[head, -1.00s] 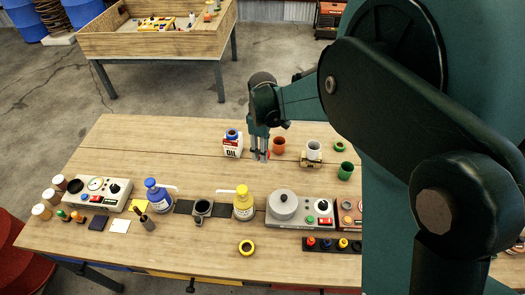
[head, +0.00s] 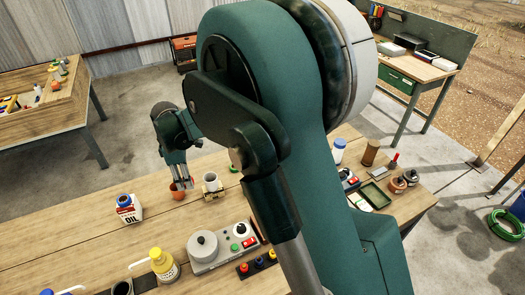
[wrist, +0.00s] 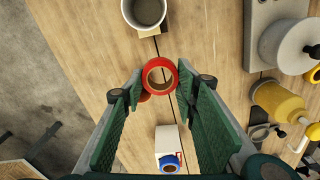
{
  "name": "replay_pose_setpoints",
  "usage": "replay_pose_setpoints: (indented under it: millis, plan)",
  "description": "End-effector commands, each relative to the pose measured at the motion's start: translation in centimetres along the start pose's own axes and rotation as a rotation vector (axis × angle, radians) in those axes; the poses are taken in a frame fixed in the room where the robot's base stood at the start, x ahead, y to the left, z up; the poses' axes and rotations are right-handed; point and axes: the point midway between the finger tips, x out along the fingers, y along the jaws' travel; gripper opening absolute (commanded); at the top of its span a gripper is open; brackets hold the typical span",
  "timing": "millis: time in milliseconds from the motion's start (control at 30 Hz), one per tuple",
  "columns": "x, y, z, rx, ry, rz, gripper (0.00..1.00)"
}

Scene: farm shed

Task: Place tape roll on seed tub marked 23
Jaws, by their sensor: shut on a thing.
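My gripper (wrist: 159,82) is shut on a red tape roll (wrist: 159,64), a ring held between its fingertips. In the head view my gripper (head: 181,182) hangs above the workbench, with a bit of red at its tip. I can read no number 23 on anything, so I cannot tell which thing is the seed tub.
A white oil carton (head: 128,208) with a blue cap stands left of my gripper. A grey machine (head: 225,240) and a yellow bottle (head: 164,265) stand nearer the front. A green cup (head: 233,168) is partly hidden by my arm. Bare wood lies around the carton.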

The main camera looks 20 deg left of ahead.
Motion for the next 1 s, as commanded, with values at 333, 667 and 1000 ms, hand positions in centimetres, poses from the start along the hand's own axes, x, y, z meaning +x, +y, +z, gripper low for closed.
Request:
replay_pose_setpoints:
  millis: [333, 667, 1000]
  plan:
    - [-1.8, 6.3, 8.4, 0.002, 0.0, -0.001, 0.2]
    - [-3.5, 11.5, 17.7, 0.0, 0.0, -0.001, 0.2]
    - [-5.3, 15.7, 28.0, -0.001, 0.0, -0.002, 0.2]
